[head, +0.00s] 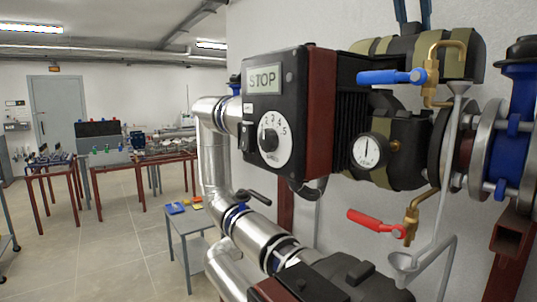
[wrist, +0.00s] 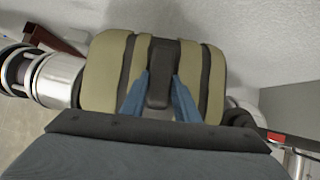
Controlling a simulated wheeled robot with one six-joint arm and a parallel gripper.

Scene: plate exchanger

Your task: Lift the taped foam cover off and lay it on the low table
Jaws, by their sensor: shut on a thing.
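The foam cover (head: 466,58) is a dark rounded shell with olive tape bands, at the upper right in the head view, above the dark, olive-banded lower part of the pump. It fills the middle of the wrist view (wrist: 102,72). My gripper (head: 413,20) comes down from above. Its blue fingers are shut on the cover's dark raised tab in the wrist view (wrist: 160,92). I cannot tell whether the cover touches the lower part. The low table (head: 186,226) is grey and stands on the floor left of the pipes.
A blue-handled valve (head: 390,77) and a gauge (head: 368,151) stand in front of the pump. A red-handled valve (head: 377,223) and grey funnel (head: 405,265) sit below. The black STOP box (head: 270,115) is to the left. Blue, orange and yellow items (head: 174,208) occupy the table's back.

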